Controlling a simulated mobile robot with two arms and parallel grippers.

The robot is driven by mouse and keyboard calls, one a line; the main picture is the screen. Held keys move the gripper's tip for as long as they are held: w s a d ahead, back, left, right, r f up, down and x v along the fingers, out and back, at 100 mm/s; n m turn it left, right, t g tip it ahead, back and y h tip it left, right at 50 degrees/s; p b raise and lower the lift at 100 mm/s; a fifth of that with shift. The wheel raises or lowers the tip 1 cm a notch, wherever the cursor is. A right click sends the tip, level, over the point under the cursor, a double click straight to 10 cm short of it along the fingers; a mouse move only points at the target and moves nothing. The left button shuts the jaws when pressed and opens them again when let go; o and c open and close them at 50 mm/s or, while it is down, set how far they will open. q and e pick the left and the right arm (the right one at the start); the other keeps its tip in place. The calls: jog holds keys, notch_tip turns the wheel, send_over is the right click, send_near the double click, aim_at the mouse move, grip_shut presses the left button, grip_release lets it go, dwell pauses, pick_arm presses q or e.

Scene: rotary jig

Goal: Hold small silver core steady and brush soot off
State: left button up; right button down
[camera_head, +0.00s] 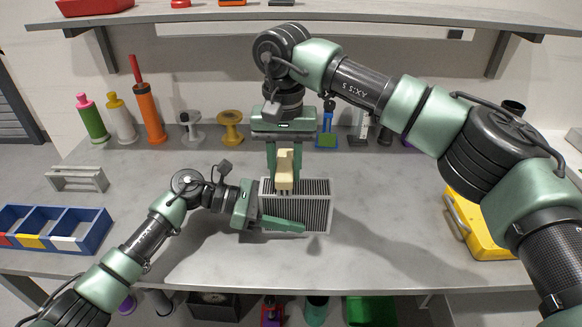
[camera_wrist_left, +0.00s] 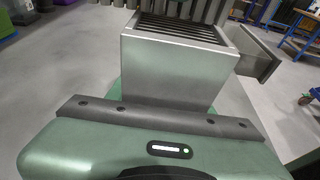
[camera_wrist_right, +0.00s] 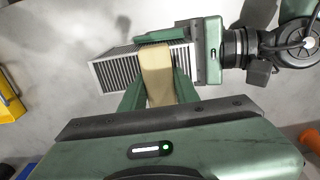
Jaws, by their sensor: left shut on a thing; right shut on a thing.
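The small silver core (camera_head: 315,205), a box with dark fins and a pale frame, stands on the grey table in the middle of the head view. It fills the upper middle of the left wrist view (camera_wrist_left: 165,65). My left gripper (camera_head: 288,212) is shut on it from the left, one green finger along its near side. My right gripper (camera_head: 284,178) points down above the core, shut on a cream brush (camera_head: 285,168). The brush also shows in the right wrist view (camera_wrist_right: 157,75). Its lower end is at the core's top; I cannot tell whether it touches. No soot is clearly visible.
A blue divided bin (camera_head: 52,228) and a grey bracket (camera_head: 77,179) are at left. Bottles, spools and an orange tool (camera_head: 149,112) line the back. A yellow case (camera_head: 477,225) stands at right. Table between core and case is clear.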

aim_at(285, 177)
jog(key=s, duration=0.3)
jog(key=shift+s+d+f, duration=0.1)
jog(key=shift+s, duration=0.05)
pick_arm(q)
jog(key=shift+f, duration=0.1)
pick_arm(e)
jog(key=shift+r, duration=4.2)
pick_arm(q)
jog(key=o, duration=1.1)
jog(key=shift+c, duration=0.2)
